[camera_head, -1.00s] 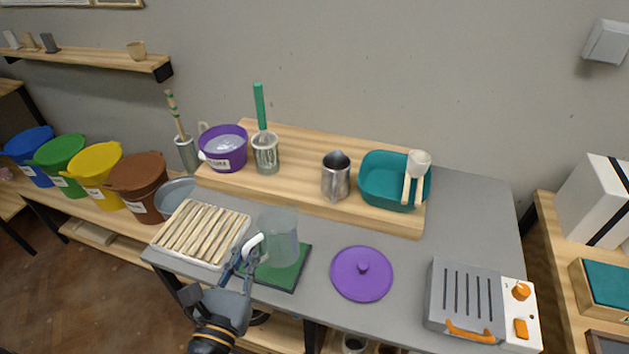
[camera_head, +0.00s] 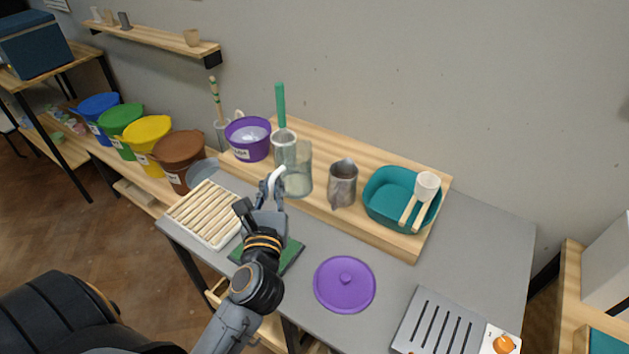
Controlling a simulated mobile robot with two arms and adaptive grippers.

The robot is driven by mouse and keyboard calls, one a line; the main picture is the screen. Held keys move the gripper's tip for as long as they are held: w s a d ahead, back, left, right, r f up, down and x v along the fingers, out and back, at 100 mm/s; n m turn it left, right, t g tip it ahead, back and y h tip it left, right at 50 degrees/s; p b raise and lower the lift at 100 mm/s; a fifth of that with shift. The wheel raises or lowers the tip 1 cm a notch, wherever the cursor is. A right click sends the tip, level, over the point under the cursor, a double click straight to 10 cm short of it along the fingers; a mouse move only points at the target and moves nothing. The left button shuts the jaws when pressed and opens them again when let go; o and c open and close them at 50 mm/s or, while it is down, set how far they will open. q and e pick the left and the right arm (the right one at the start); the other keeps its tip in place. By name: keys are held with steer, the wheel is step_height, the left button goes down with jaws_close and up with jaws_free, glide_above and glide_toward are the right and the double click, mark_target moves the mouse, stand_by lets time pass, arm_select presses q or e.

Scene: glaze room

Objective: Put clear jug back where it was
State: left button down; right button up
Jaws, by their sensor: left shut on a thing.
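The clear jug (camera_head: 299,178) is see-through with a white handle (camera_head: 276,181). My left gripper (camera_head: 268,190) is shut on the handle. The jug is upright at the front of the wooden riser (camera_head: 390,240), in front of the metal cup (camera_head: 284,143) with the green-handled tool. Whether the jug touches the riser I cannot tell. A metal pitcher (camera_head: 343,184) stands to its right on the riser. The green mat (camera_head: 290,254) lies on the grey table below, partly hidden by my left arm. My right gripper is not in view.
A purple bucket (camera_head: 247,140) stands left on the riser, and a teal basin (camera_head: 384,198) with white scoops at its right. A slatted rack (camera_head: 206,214), purple lid (camera_head: 345,284) and slotted appliance (camera_head: 440,325) sit on the table. The table's right back is clear.

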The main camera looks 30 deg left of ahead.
arm_select(q)
steer(key=w+a+f+b, duration=0.1)
steer(key=w+a+f, duration=0.1)
steer(key=w+f, duration=0.4)
steer(key=w+a+f+b, duration=0.1)
steer(key=w+a+f, duration=0.1)
steer(key=w+f, duration=0.4)
steer(key=shift+w+a+f+y, duration=0.3)
steer(key=shift+w+f+y, duration=0.1)
steer(key=shift+w, duration=0.75)
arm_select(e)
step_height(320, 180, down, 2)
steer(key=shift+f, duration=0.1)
arm_select(q)
steer(key=shift+f+b, duration=0.1)
steer(key=shift+b, duration=0.2)
steer(key=c, duration=1.9)
jaws_free()
steer(key=shift+f, duration=0.1)
steer(key=o, duration=0.5)
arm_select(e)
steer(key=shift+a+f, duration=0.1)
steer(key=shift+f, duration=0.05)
